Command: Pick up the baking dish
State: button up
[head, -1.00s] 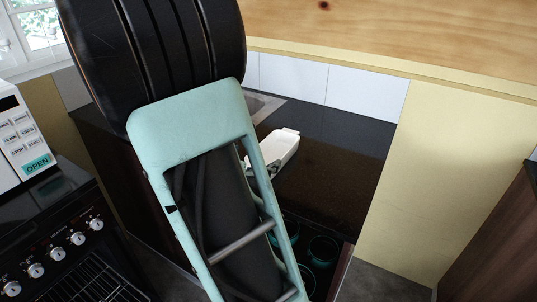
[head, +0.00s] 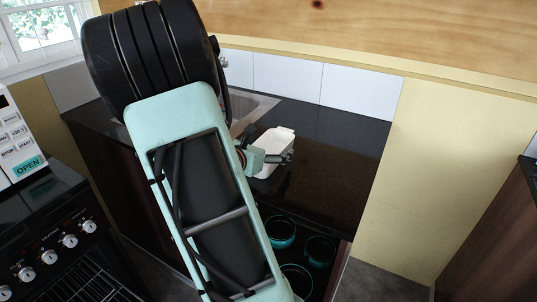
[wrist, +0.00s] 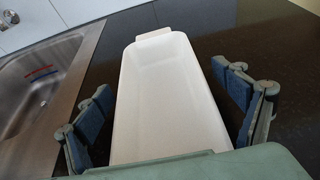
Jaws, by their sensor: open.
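The baking dish (wrist: 165,95) is a white, long, narrow dish with a tab handle at its far end. It rests on the dark countertop, and in the head view (head: 270,170) my gripper hides part of it. My gripper (wrist: 170,112) is open, with one blue-padded finger on each side of the dish in the wrist view. I cannot tell whether the pads touch it; a gap shows at the right finger. The dish's near end is cut off by my gripper's body in the wrist view.
A steel sink (wrist: 45,85) lies left of the dish, with a tap behind it. White wall tiles (head: 290,75) stand behind the counter (head: 330,150). A stove (head: 50,240) and microwave (head: 18,145) are at left.

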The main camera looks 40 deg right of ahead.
jog(key=shift+c, duration=0.2)
jog(key=shift+r, duration=0.1)
jog(key=c, duration=1.8)
